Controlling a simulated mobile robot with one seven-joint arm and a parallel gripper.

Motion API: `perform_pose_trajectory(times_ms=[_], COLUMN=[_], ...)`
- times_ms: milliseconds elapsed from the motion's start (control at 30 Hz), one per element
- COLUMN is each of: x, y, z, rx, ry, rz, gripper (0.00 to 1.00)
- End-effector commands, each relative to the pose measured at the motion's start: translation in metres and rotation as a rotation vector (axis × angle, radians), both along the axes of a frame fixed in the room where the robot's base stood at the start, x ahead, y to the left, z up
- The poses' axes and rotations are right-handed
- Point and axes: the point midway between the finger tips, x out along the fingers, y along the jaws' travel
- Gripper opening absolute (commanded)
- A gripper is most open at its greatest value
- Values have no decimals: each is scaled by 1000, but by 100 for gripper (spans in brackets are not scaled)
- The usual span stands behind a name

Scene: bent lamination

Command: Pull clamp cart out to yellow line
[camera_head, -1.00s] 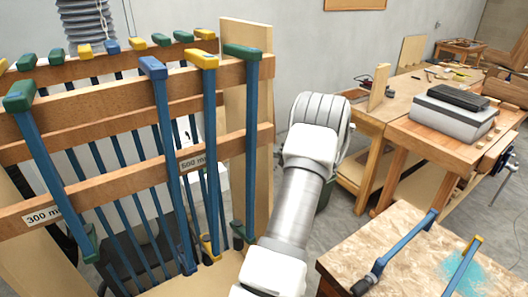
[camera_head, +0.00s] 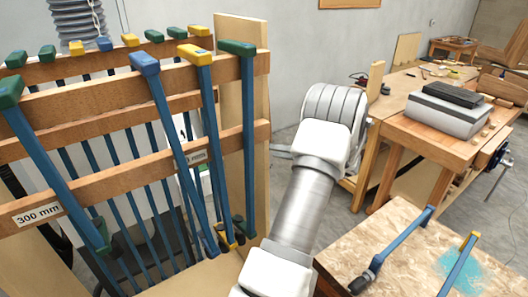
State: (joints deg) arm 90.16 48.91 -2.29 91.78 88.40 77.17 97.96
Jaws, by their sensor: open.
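The clamp cart fills the left of the head view, a wooden rack with horizontal rails (camera_head: 95,108) and a pale upright board (camera_head: 240,100) at its right end. Several blue bar clamps with green, blue and yellow ends hang on it, such as a green-topped one (camera_head: 249,140). The front clamps left of that one hang tilted, lower ends to the right. A "300 mm" label (camera_head: 38,213) is on the lower rail. My white and grey arm reaches up just right of the cart. My gripper is not clearly visible beyond the arm. No yellow line shows.
A particle-board table (camera_head: 400,240) with blue clamps on it stands at the lower right. Wooden workbenches (camera_head: 435,140) run along the right, one carrying a grey case (camera_head: 450,115). Some bare grey floor shows between arm and benches.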

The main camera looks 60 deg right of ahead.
Motion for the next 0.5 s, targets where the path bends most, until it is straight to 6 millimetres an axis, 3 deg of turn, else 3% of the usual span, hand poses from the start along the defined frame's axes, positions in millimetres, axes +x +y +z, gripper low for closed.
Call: perform_pose_trajectory(times_ms=[200, 500], x=[-54, -95], y=[8, 15], z=[10, 20], rx=[0, 1], ry=[1, 1], rz=[-3, -1], gripper=[46, 46])
